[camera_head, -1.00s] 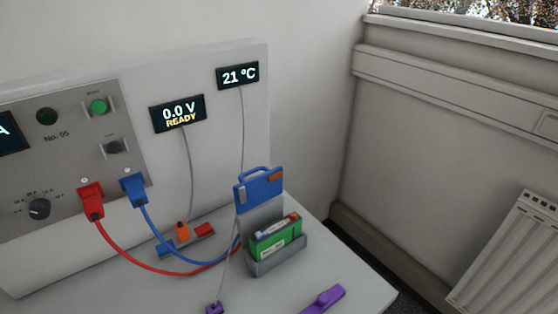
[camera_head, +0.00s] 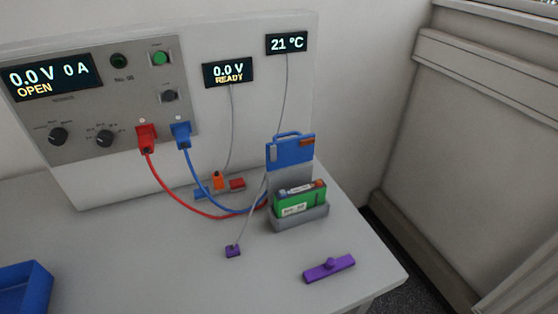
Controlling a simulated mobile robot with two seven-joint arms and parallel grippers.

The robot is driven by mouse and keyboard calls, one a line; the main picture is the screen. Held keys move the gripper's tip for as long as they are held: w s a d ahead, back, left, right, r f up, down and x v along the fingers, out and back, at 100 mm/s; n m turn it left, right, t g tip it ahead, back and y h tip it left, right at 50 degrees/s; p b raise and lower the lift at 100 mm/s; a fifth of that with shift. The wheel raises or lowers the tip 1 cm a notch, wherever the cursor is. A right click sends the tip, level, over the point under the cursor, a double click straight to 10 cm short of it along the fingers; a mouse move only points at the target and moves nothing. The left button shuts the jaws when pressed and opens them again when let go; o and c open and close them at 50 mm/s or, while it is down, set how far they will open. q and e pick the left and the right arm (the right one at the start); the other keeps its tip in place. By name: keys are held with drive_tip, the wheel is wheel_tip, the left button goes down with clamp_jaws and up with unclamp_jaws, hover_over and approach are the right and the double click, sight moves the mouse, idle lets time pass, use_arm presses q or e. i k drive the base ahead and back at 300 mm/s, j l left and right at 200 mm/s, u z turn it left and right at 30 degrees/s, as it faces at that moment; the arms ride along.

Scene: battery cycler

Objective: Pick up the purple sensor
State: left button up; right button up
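A small purple sensor (camera_head: 233,251) lies on the light grey table, left of and in front of the battery holder. A thin grey cable runs from it up toward the display reading 21 °C (camera_head: 286,42). A longer purple bar with a knob (camera_head: 329,269) lies to its right, near the table's right edge. Neither of my grippers shows in the head view.
A grey holder (camera_head: 301,222) with a green battery (camera_head: 300,202) and a blue handled top (camera_head: 290,151) stands behind the sensor. Red (camera_head: 172,196) and blue (camera_head: 205,197) cables loop from the cycler panel (camera_head: 100,125) to it. A blue tray (camera_head: 40,273) is at front left. The table front is clear.

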sight(231, 251)
drive_tip(key=l+u, duration=0.85)
drive_tip(key=k+l+u, duration=0.15)
drive_tip(key=l+u, duration=0.3)
drive_tip(key=k+l+u, duration=0.2)
drive_tip(key=l+u, duration=0.2)
drive_tip(key=i+l+u, duration=0.2)
drive_tip(key=l+u, duration=0.6)
drive_tip(key=l, duration=0.25)
drive_tip(key=i+l+u, duration=0.1)
drive_tip(key=l+u, duration=0.3)
drive_tip(key=l, duration=0.15)
drive_tip(key=l+u, duration=0.4)
drive_tip(key=l, duration=0.15)
drive_tip(key=l+u, duration=0.35)
drive_tip(key=l, duration=0.2)
drive_tip(key=l+u, duration=0.4)
drive_tip(key=l, duration=0.2)
drive_tip(key=k+l+u, duration=0.2)
drive_tip(key=l+u, duration=0.15)
drive_tip(key=l, duration=0.15)
